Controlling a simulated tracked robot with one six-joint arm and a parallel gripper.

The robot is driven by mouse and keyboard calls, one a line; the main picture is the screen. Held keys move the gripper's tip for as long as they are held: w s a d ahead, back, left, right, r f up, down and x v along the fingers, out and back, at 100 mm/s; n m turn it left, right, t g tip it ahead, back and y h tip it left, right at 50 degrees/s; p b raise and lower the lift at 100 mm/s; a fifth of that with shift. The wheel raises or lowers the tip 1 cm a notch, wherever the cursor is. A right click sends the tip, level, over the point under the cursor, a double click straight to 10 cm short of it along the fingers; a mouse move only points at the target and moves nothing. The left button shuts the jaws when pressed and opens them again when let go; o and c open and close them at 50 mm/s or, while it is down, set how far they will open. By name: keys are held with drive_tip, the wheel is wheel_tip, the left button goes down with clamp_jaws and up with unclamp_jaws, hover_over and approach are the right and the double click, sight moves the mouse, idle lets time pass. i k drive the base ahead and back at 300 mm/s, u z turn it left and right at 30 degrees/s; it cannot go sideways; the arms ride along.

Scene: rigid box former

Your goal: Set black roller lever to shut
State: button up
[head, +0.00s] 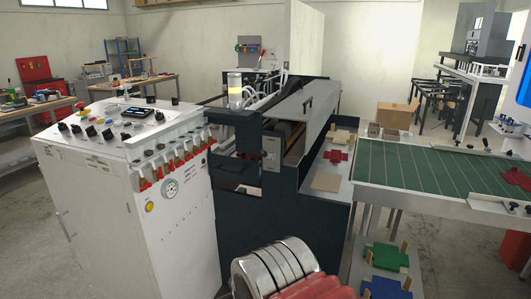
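The dark box-forming machine (240,217) stands in the middle of the head view. A pale plate (270,148) on its near end carries a small dark part (269,156), which may be the black roller lever. It is too small to tell for certain, or to tell which way it is set. My gripper is not in view. The silver-ringed and red part at the bottom middle looks like my own arm.
A white control cabinet (120,220) with black knobs, a gauge and a row of red-handled levers (178,160) stands left. A green-topped table (430,165) is right, with red and green pieces nearby. Floor shows at far left and lower right.

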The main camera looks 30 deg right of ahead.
sight(261, 153)
drive_tip(key=u, duration=0.05)
drive_tip(key=i, duration=1)
drive_tip(key=z, duration=0.05)
